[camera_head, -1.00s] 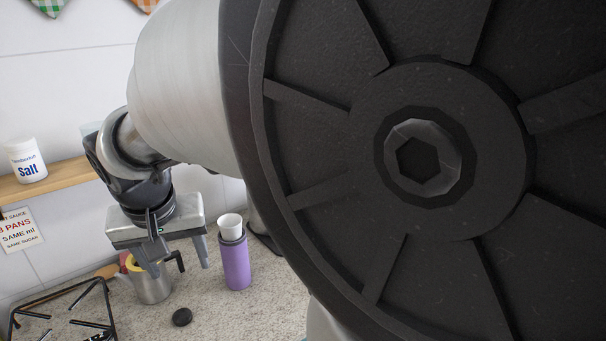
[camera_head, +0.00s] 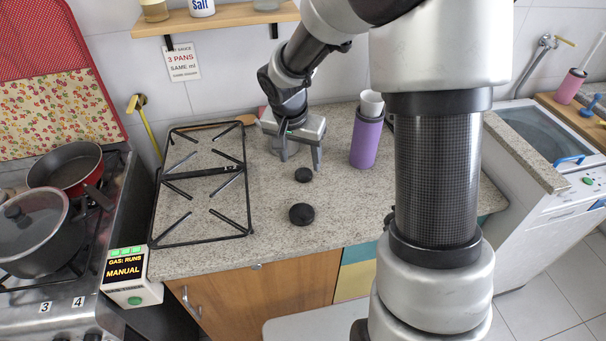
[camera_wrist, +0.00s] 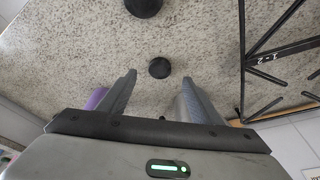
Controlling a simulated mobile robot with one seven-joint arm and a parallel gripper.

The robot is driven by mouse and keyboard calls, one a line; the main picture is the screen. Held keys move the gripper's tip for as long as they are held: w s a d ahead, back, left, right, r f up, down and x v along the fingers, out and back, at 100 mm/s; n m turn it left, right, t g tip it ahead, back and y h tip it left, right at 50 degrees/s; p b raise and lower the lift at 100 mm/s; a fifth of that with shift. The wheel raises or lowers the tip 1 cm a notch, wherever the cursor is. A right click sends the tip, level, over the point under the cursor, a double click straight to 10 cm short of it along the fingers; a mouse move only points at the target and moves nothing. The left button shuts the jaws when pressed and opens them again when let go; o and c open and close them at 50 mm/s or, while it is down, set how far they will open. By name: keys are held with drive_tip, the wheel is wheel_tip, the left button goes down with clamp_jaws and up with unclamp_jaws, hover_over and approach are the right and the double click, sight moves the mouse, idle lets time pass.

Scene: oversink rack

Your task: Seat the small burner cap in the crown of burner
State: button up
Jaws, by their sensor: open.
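Two black round caps lie on the speckled counter. The smaller cap (camera_head: 303,175) is nearer the back wall, and the larger cap (camera_head: 301,214) is in front of it. In the wrist view the small cap (camera_wrist: 159,68) lies beyond and between my fingertips, and the larger cap (camera_wrist: 143,5) is at the top edge. My gripper (camera_head: 299,165) is open and empty, pointing down just behind the small cap; its fingers (camera_wrist: 158,85) also show in the wrist view. I cannot make out a burner crown clearly; pans cover part of the stove at left.
A black pan grate (camera_head: 247,200) lies on the counter left of the caps. A purple cup holder (camera_head: 366,140) stands to the right. A red pan (camera_head: 65,165) and a lidded pot (camera_head: 40,235) sit on the stove. The counter right of the caps is clear.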

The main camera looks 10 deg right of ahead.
sight(303, 173)
drive_tip(key=shift+x, duration=3.15)
drive_tip(key=shift+w+d+r, duration=0.1)
drive_tip(key=shift+w, duration=0.1)
drive_tip(key=shift+r, duration=0.1)
drive_tip(key=c, duration=1.3)
